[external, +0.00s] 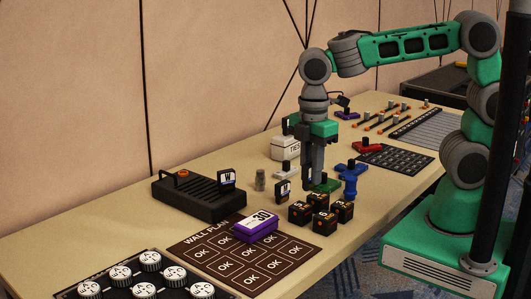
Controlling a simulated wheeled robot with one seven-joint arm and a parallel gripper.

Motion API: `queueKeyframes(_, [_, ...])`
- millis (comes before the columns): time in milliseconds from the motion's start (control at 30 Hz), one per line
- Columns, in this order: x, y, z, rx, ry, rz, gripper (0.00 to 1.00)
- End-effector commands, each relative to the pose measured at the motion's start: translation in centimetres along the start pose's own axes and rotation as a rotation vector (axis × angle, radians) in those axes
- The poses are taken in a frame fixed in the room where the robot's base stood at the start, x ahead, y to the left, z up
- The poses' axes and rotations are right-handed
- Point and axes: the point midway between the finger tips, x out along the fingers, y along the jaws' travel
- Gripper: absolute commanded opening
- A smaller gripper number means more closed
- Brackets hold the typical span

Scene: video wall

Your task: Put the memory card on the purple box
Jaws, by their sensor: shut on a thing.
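My gripper (313,184) points straight down over the middle of the table, its fingers close together. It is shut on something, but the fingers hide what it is. A small green piece (326,186) shows right at the fingertips; I cannot tell if it is held. A black card with a white and blue label (283,191), which looks like a memory card, stands just left of the fingertips. A similar card (227,178) stands upright at the black slotted device. The purple box (255,228), with a white top marked 30, lies on the dark wall-plan board, left of and nearer than my gripper.
Several black numbered cubes (323,222) stand between the board (203,252) and the gripper's right. A black slotted device (198,197) is at left. A blue piece (350,182), a red piece (366,146) and a white box (286,148) stand near my gripper.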

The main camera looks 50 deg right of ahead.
Motion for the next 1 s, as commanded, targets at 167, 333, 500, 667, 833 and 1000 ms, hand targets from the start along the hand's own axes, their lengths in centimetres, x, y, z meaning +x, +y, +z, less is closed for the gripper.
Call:
queueKeyframes(167, [-1.7,2.1,1.9,0.022,0.002,0.003,0.00])
queueKeyframes(333, [-2.2,1.5,2.1,-0.101,0.000,0.000,0.00])
queueKeyframes(500, [-1.6,2.1,1.6,-0.155,-0.003,-0.004,0.00])
queueKeyframes(667, [0.2,5.5,-0.9,-0.156,-0.004,-0.005,0.00])
queueKeyframes(833, [2.9,9.1,-3.7,-0.156,-0.004,-0.006,0.00])
queueKeyframes(1000, [6.3,11.3,-5.5,-0.156,-0.002,-0.002,0.00])
